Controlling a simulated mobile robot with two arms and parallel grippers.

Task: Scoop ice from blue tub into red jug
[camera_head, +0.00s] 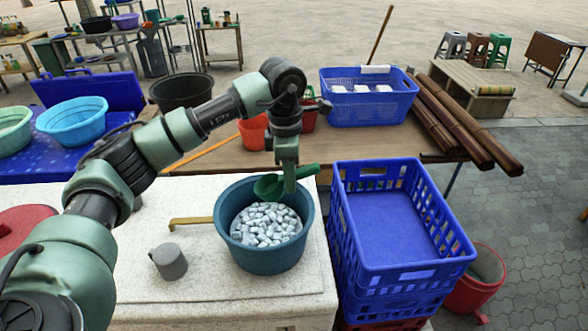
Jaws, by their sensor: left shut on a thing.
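The blue tub (228,243) stands on the pale counter and holds many grey-white ice pieces (266,226). My left gripper (289,184) is over the tub's back rim and is shut on a green scoop (269,188). The scoop's bowl is at the back of the tub, just above or at the ice; I cannot tell if it touches. Its handle points right. On the wooden table behind stand an orange-red container (253,133) and a darker red one (308,118), partly hidden by my left arm. I cannot tell which is the jug. My right gripper is out of view.
An empty blue crate (390,262) stands close to the tub's right. A grey cylinder (168,262) and a brass-coloured handle (190,221) are to its left. Behind are a blue basket (368,110), a black basin (181,92) and brown poles (462,125).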

